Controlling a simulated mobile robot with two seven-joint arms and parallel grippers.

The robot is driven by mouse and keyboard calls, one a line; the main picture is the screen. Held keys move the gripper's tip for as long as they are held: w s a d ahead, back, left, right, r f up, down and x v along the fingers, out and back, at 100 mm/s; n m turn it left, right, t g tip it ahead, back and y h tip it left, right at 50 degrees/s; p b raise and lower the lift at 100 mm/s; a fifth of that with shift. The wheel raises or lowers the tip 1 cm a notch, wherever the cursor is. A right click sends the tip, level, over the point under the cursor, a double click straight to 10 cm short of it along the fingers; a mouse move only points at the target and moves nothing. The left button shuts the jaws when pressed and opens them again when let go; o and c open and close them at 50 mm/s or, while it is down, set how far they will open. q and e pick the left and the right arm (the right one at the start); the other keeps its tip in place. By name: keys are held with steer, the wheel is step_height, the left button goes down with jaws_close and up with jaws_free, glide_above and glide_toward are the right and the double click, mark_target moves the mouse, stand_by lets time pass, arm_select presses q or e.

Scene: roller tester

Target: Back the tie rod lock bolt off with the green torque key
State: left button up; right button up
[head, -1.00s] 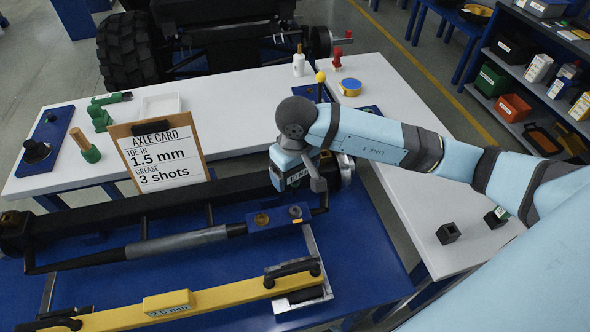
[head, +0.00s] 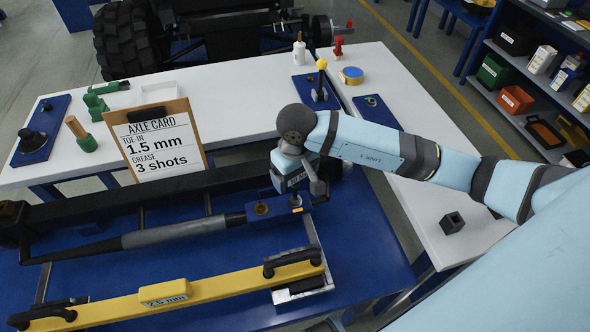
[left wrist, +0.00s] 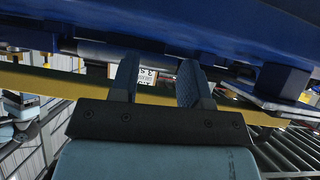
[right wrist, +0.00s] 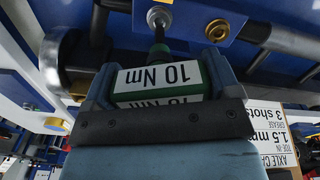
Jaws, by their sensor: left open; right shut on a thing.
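The green torque key (right wrist: 207,97), labelled 10 Nm, is held between the fingers of my right gripper (right wrist: 160,80). Its dark shaft runs to the grey lock bolt (right wrist: 160,17) on the blue clamp block; I cannot tell how deeply the tip sits. In the head view the right gripper (head: 293,178) is over the right end of the blue clamp block (head: 280,208), hiding most of the bolt. The tie rod (head: 175,234) enters the block from the left. My left gripper (left wrist: 155,75) is open and empty in the left wrist view.
The yellow gauge bar (head: 225,285), labelled 2.5 mm, lies in front of the tie rod. The axle card (head: 158,140) stands behind the axle. A brass fitting (head: 262,208) sits on the clamp block. White benches (head: 230,95) hold tools behind and right.

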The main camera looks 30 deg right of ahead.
arm_select(q)
steer(key=shift+r, duration=0.1)
arm_select(e)
steer(key=shift+f, duration=0.1)
stand_by(0.3)
arm_select(q)
steer(key=shift+w, duration=0.1)
steer(key=shift+f+b, duration=0.35)
steer(key=shift+f, duration=0.15)
steer(key=shift+f+b, duration=0.25)
steer(key=shift+b, duration=0.1)
stand_by(0.5)
steer(key=shift+f, duration=0.15)
arm_select(e)
steer(key=shift+f, duration=0.2)
arm_select(q)
steer(key=shift+f+b, duration=0.2)
steer(key=shift+b, duration=0.1)
arm_select(e)
steer(key=shift+f, duration=0.1)
arm_select(q)
steer(key=shift+f+b, duration=0.1)
steer(key=shift+b, duration=0.55)
arm_select(e)
steer(key=shift+s+f, duration=0.1)
steer(key=shift+f, duration=0.5)
steer(key=shift+r, duration=0.15)
